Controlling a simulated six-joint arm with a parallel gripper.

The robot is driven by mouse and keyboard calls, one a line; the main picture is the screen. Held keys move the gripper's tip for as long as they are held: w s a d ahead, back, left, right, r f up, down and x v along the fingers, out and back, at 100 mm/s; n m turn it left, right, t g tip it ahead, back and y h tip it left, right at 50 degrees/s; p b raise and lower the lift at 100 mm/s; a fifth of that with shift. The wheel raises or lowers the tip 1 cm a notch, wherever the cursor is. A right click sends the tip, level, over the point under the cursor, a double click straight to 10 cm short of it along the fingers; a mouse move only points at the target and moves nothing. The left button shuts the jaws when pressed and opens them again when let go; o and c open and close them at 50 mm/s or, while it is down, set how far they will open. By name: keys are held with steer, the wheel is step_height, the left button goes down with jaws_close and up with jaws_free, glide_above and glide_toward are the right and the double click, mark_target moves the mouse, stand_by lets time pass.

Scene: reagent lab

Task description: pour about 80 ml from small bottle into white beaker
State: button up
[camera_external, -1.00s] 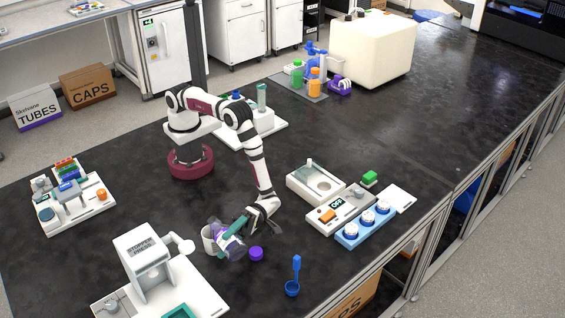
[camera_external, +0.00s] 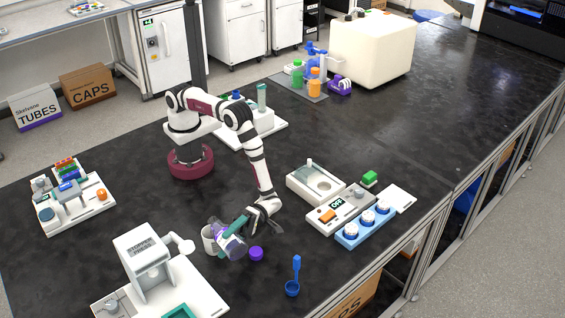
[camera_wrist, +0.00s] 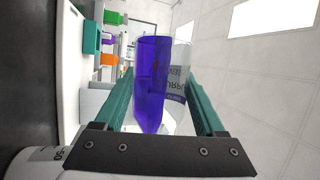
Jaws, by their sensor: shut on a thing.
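My gripper (camera_external: 233,226) is shut on the small bottle (camera_external: 232,243), a clear bottle with purple liquid and a label. The bottle is strongly tilted, its upper end toward the white beaker (camera_external: 208,238) on the bench. In the wrist view the bottle (camera_wrist: 152,85) lies between the green fingers of my gripper (camera_wrist: 160,95), with purple liquid along one side. Part of the white beaker (camera_wrist: 40,163) with dark markings shows at the lower left of the wrist view. The bottle partly hides the beaker in the external view, and I cannot see the liquid level inside the beaker.
A purple cap (camera_external: 256,254) lies on the bench right of the bottle. A blue spoon-like tool (camera_external: 292,280) stands nearer the front edge. A white machine (camera_external: 145,262) is at the lower left, and a balance-like device (camera_external: 338,212) is to the right.

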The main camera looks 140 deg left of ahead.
steer(key=shift+w+r+m+h, duration=0.25)
steer(key=shift+r+m, duration=0.25)
steer(key=shift+m, duration=0.3)
stand_by(0.7)
steer(key=f+n+y, duration=0.1)
steer(key=f+n, duration=0.1)
steer(key=n, duration=0.1)
steer(key=w+f+n+y, duration=0.1)
steer(key=f+n, duration=0.1)
steer(key=n, duration=0.1)
steer(key=shift+w+t+y, duration=0.1)
steer(key=shift+t+y, duration=0.2)
steer(key=shift+y, duration=0.05)
steer(key=shift+a+f+n, duration=0.1)
steer(key=shift+f+n, duration=0.15)
steer(key=shift+n, duration=0.05)
steer(key=shift+s+f+n+y, duration=0.2)
steer(key=shift+n+y, duration=0.1)
steer(key=shift+n, duration=0.2)
stand_by(0.5)
